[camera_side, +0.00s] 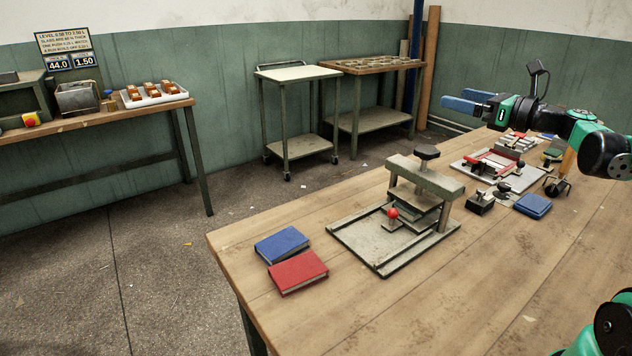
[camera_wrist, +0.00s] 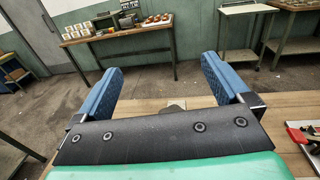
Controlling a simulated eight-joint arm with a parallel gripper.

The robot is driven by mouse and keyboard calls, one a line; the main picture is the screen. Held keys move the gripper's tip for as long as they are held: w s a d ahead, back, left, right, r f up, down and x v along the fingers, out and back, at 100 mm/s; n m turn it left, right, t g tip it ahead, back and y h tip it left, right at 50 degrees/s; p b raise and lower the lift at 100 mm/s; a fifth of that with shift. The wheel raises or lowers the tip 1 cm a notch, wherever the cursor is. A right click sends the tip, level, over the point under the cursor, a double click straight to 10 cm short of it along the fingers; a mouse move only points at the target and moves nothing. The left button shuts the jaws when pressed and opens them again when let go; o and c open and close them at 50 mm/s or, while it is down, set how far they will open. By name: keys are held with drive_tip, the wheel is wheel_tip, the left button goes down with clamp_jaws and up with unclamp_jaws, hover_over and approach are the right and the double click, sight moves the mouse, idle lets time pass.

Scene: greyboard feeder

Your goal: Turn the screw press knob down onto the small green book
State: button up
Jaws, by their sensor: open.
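The screw press (camera_side: 428,182) stands on the wooden table, with its dark knob (camera_side: 427,152) on top of the crossbeam. A dark plate hangs under the beam above a flat grey base (camera_side: 358,243). A red ball handle (camera_side: 393,213) sits at the press's front. I cannot make out a green book under the plate; a small green item (camera_side: 553,150) lies at the far right, partly hidden. My gripper (camera_side: 456,98) is open and empty, above and right of the knob, apart from it. Its blue fingers are spread in the wrist view (camera_wrist: 162,68); a grey shape shows beyond the palm.
A blue book (camera_side: 281,245) and a red book (camera_side: 298,272) lie left of the press. Another blue book (camera_side: 533,206), a small dark block (camera_side: 480,203) and a red-barred fixture (camera_side: 492,165) lie right.

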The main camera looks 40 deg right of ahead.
sight(438, 152)
wheel_tip(438, 152, down, 11)
drive_tip(key=shift+w, duration=0.1)
drive_tip(key=shift+w+a, duration=0.2)
drive_tip(key=shift+w, duration=1.15)
drive_tip(key=shift+w+a, duration=0.15)
drive_tip(key=shift+w, duration=1.2)
drive_tip(key=c, duration=1.3)
